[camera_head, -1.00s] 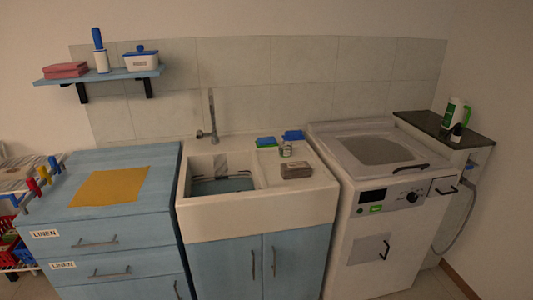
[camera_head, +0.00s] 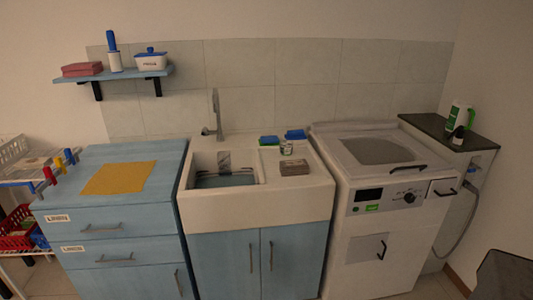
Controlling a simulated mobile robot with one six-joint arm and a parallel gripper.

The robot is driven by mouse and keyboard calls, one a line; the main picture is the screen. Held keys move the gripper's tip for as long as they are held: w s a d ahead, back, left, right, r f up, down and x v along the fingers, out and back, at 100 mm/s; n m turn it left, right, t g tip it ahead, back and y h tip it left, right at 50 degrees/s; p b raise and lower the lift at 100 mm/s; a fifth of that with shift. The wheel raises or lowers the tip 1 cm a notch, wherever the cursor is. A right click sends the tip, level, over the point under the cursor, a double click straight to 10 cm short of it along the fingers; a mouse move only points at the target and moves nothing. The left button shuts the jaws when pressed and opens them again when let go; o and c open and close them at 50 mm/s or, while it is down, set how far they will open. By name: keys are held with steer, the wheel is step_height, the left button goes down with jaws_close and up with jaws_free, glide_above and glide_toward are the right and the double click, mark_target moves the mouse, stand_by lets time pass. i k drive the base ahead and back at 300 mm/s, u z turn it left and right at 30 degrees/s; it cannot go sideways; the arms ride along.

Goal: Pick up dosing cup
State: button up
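I cannot clearly make out the dosing cup at this size. A small round, cup-like thing (camera_head: 286,149), grey and whitish, stands upright on the counter right of the sink basin, but I cannot tell whether it is the dosing cup. My gripper is not in view.
The sink unit (camera_head: 220,221) stands between a blue drawer cabinet (camera_head: 70,222) and a white washing machine (camera_head: 350,250). A grey-brown block (camera_head: 294,167) and blue-green pads (camera_head: 269,141) lie by the basin. Bottles (camera_head: 455,116) stand on a dark ledge. A dark-topped shape (camera_head: 505,275) fills the lower right corner.

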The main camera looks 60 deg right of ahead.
mark_target(285, 145)
steer(key=k, duration=0.2)
steer(key=u, duration=1.95)
steer(key=k, duration=1)
steer(key=z, duration=0.6)
steer(key=k, duration=0.4)
steer(key=z, duration=0.65)
steer(key=i, duration=1.15)
steer(key=z, duration=0.3)
